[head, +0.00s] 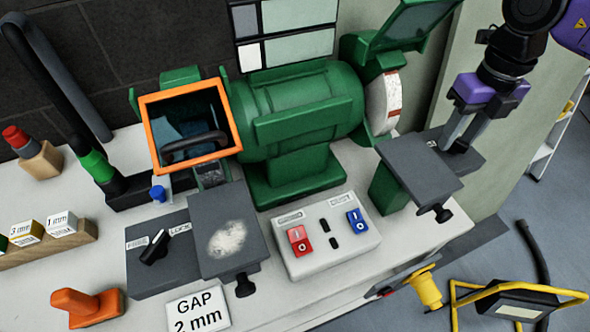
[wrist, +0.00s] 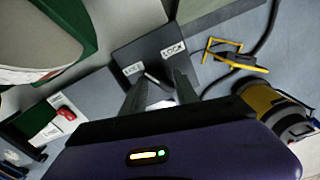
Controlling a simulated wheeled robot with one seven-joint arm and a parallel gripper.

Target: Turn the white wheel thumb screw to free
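The white wheel (head: 383,102) is at the right end of the green grinder. Beside it, a dark plate (head: 468,160) sits partly behind my gripper; in the wrist view the plate (wrist: 145,55) shows two labels, one reading LOCK (wrist: 173,50), the other probably FREE (wrist: 133,69). In the wrist view the fingers (wrist: 160,82) stand apart with a gap, below the labels.
A grey tool rest (head: 420,165) with a black knob is just left of my gripper. A similar FREE/LOCK plate (head: 140,272) with a black thumb screw (head: 155,247) is at the left. The switch box (head: 325,243) is at centre. A yellow-framed lamp (head: 520,305) stands lower right.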

